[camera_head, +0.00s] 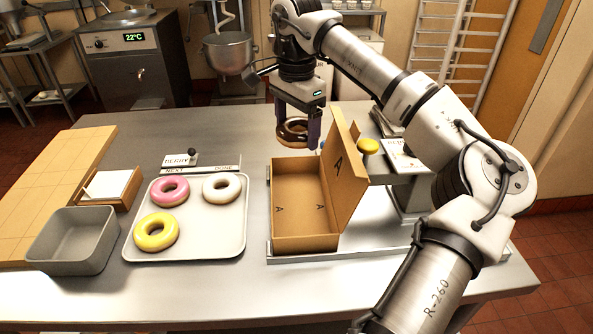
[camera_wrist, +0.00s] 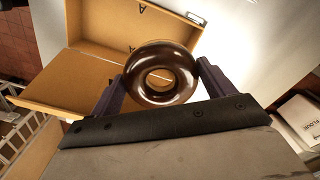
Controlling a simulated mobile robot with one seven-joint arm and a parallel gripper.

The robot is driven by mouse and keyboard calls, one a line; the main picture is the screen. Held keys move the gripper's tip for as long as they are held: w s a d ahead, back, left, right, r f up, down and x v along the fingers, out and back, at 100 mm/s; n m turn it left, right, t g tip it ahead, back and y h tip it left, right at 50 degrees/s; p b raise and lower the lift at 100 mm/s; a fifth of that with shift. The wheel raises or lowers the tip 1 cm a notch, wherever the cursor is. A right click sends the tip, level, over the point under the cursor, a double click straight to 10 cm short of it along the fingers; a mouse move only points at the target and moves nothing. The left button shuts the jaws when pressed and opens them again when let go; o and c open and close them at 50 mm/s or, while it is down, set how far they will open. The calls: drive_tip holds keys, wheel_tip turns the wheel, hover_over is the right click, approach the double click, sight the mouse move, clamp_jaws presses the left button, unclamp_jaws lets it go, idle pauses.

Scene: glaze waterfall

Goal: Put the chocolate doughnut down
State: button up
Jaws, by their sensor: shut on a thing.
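The chocolate doughnut (camera_head: 292,131) is dark brown and glossy. My gripper (camera_head: 298,130) is shut on it and holds it up in the air, above the far edge of an open cardboard box (camera_head: 290,243). In the wrist view the doughnut (camera_wrist: 162,73) sits between the two dark fingers, with the open box (camera_wrist: 105,85) behind it. The box's inside looks empty, and its lid (camera_head: 345,180) stands open on the right. A grey tray (camera_head: 215,243) on the left holds a pink doughnut (camera_head: 169,191), a white doughnut (camera_head: 221,187) and a yellow doughnut (camera_head: 156,232).
A grey bin (camera_head: 75,243) and a small wooden box (camera_head: 107,187) stand at the left. A sign (camera_head: 202,163) stands behind the tray. A yellow knob-like item (camera_head: 368,146) is right of the lid. Bare metal table lies behind the sign.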

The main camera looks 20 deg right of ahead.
wheel_tip(320, 180, down, 11)
drive_tip(key=shift+p, duration=1.05)
drive_tip(key=shift+f, duration=0.1)
drive_tip(key=shift+f+b, duration=0.65)
drive_tip(key=shift+b, duration=0.1)
drive_tip(key=o, duration=1)
drive_tip(key=shift+r, duration=0.1)
drive_tip(key=shift+r+p, duration=0.3)
drive_tip(key=shift+p, duration=0.1)
wheel_tip(320, 180, up, 12)
drive_tip(key=b, duration=0.1)
drive_tip(key=shift+r+b, duration=0.25)
drive_tip(key=shift+b, duration=0.1)
